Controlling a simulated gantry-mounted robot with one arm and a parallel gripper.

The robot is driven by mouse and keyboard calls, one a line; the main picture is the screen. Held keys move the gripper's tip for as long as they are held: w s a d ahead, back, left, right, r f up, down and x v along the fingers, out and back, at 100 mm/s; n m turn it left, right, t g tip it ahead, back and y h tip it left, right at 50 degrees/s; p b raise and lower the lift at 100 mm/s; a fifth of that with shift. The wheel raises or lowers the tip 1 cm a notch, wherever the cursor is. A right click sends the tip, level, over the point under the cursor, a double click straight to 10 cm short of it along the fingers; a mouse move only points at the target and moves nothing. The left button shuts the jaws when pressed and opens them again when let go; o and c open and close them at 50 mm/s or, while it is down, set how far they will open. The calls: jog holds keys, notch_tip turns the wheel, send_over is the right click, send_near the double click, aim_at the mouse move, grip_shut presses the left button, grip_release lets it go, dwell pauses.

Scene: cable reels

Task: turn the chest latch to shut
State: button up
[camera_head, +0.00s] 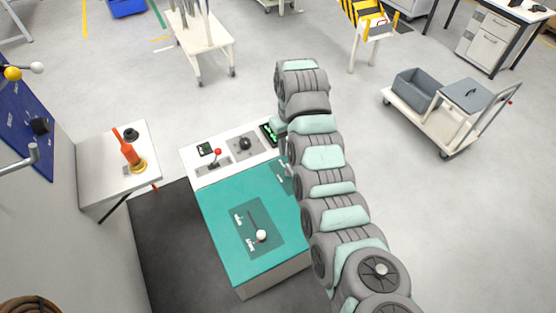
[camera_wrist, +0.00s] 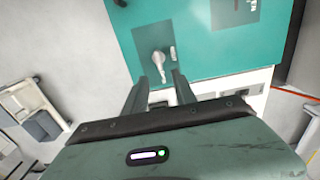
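The teal chest top (camera_head: 222,212) fills the middle of the head view and shows in the wrist view (camera_wrist: 206,57). A grey latch handle (camera_wrist: 157,62) stands on a darker teal panel in the wrist view, with small pale labels beside it. In the head view, that panel (camera_head: 280,172) is partly hidden by my arm, and the handle is hidden. My gripper (camera_wrist: 158,86) is open and empty. Its two fingers point toward the handle, which shows just beyond the gap between them. I cannot tell whether they touch it. My gripper is hidden in the head view.
A second panel with a white-knobbed lever (camera_head: 261,236) lies on the chest top. A white control strip with a red-knobbed lever (camera_head: 217,153) and a black knob (camera_head: 245,143) borders the chest. A side table (camera_head: 103,170) stands left. A trolley (camera_head: 425,119) stands right on open floor.

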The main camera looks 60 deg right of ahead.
aim_at(290, 168)
jog(key=f, duration=0.2)
jog(key=f+p, duration=0.1)
jog(key=f, duration=0.5)
jog(key=shift+s+a+f+p, duration=0.1)
jog(key=shift+s+f+p, duration=0.1)
jog(key=shift+s+p, duration=0.15)
jog(key=shift+w+f, duration=0.1)
jog(key=shift+f, duration=0.75)
jog(key=shift+c, duration=0.5)
grip_shut()
